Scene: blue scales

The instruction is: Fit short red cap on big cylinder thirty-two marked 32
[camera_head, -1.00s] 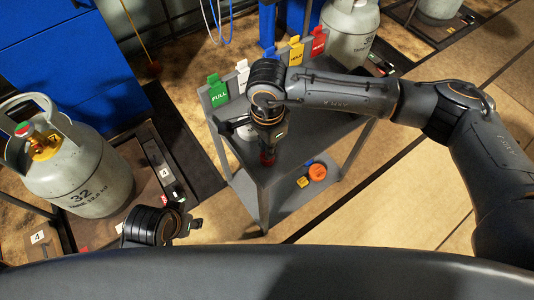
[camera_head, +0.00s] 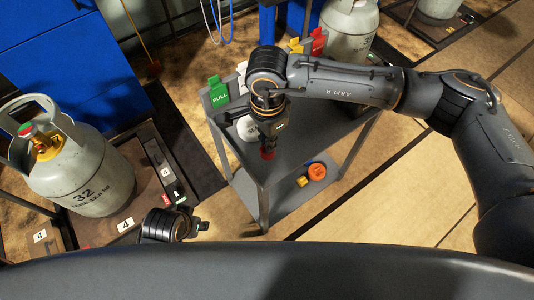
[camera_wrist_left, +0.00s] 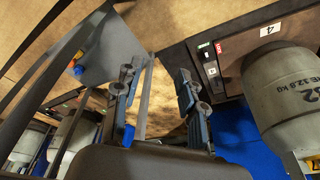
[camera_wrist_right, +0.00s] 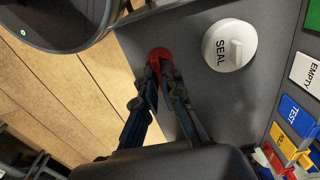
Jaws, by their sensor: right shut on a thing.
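The big cylinder marked 32 (camera_head: 88,178) stands upright on a scale at the left, grey, with a collar handle and a yellow valve (camera_head: 46,146); a small red and green part tops the valve. Its side also shows in the left wrist view (camera_wrist_left: 282,92). My right gripper (camera_head: 267,148) points down over the cart and is shut on the short red cap (camera_wrist_right: 160,54), which shows between its fingertips in the right wrist view. My left gripper (camera_wrist_left: 160,78) is open and empty, low near the cylinder's right side.
A grey cart (camera_head: 300,150) carries a white SEAL disc (camera_wrist_right: 230,45) and coloured tags, including a green FULL tag (camera_head: 218,92). Orange and yellow items (camera_head: 316,171) lie on its lower shelf. Other cylinders (camera_head: 350,30) stand behind. A blue cabinet (camera_head: 65,65) is at the back left.

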